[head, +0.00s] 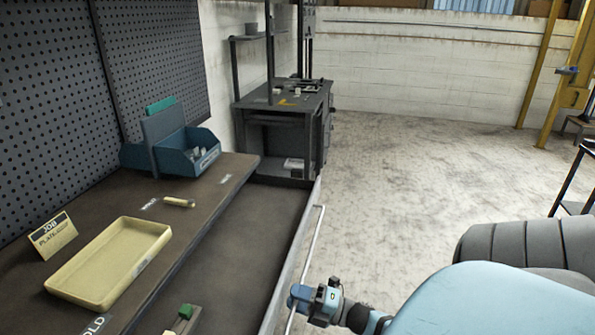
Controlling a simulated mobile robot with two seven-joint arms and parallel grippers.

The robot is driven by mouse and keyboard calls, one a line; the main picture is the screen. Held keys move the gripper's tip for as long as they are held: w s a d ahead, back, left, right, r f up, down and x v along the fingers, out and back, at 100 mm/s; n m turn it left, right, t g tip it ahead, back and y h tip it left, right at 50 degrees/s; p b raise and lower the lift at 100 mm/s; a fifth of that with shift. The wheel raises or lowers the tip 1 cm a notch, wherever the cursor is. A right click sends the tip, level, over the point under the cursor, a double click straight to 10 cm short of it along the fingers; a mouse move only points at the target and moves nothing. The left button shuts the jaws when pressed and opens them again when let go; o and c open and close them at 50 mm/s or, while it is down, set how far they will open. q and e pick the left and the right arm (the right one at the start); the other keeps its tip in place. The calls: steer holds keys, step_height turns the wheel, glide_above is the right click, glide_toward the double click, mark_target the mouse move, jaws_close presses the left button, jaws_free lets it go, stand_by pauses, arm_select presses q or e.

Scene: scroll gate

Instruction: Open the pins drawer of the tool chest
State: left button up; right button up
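A wide drawer (236,240) stands pulled out from under the dark worktop at the left. Its floor is dark and mostly bare. A long pale bar handle (316,237) runs along its grey front panel (291,258). My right gripper (299,296) is at the near part of this handle, its blue fingers closed around the bar. The bar shows above and below the fingers. No drawer label can be read, so I cannot tell from the picture whether this is the pins drawer. My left gripper is not in view.
On the worktop (215,195) are a yellow tray (105,268), a job card (54,236), a blue bin (186,157) and a small pale cylinder (178,202). A green-topped piece (184,313) is at the bottom edge. A dark workstation (285,125) stands beyond. The floor right is open.

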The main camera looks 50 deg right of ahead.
steer(key=v, duration=1.4)
steer(key=shift+b, duration=0.4)
